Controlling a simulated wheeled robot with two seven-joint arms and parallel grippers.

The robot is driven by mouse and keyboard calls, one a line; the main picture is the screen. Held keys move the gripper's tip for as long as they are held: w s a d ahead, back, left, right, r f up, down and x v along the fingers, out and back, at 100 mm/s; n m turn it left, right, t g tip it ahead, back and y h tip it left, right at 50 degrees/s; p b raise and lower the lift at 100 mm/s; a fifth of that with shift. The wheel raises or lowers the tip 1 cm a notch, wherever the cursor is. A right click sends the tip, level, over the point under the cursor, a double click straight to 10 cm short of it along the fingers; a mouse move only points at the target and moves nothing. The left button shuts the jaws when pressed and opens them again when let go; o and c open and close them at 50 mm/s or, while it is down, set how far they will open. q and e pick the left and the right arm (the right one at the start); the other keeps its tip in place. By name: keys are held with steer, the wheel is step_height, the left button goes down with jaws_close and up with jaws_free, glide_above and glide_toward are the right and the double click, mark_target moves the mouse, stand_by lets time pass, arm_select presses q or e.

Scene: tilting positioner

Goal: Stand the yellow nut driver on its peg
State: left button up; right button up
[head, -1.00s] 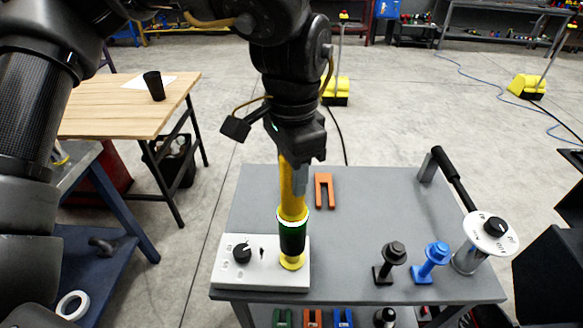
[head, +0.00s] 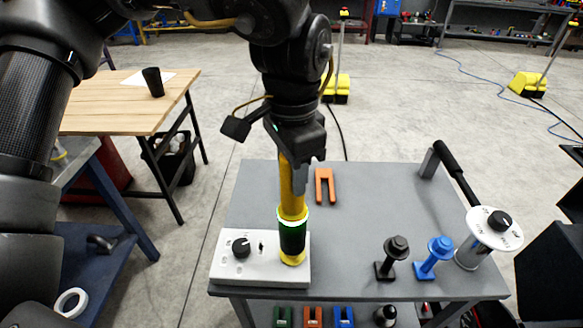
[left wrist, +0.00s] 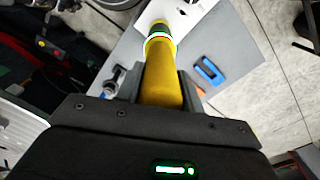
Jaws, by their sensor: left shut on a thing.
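I cannot tell whether this is the peg's base or the driver's tip, nor whether the driver is fully seated. My right gripper is not in view.
The white box carries a black knob (head: 241,247) and a small switch. Black (head: 391,258) and blue (head: 434,260) flanged posts stand right of it, near a lever with a round dial (head: 494,229). An orange fork (head: 325,186) lies behind. The table's middle is clear.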

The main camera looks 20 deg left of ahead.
arm_select(q)
steer(key=shift+f, duration=0.1)
steer(key=shift+f+b, duration=1.45)
steer(key=shift+b, duration=0.05)
steer(key=o, duration=1.7)
steer(key=shift+c, duration=0.2)
steer(key=shift+r+p, duration=2.55)
steer(key=shift+r, duration=1)
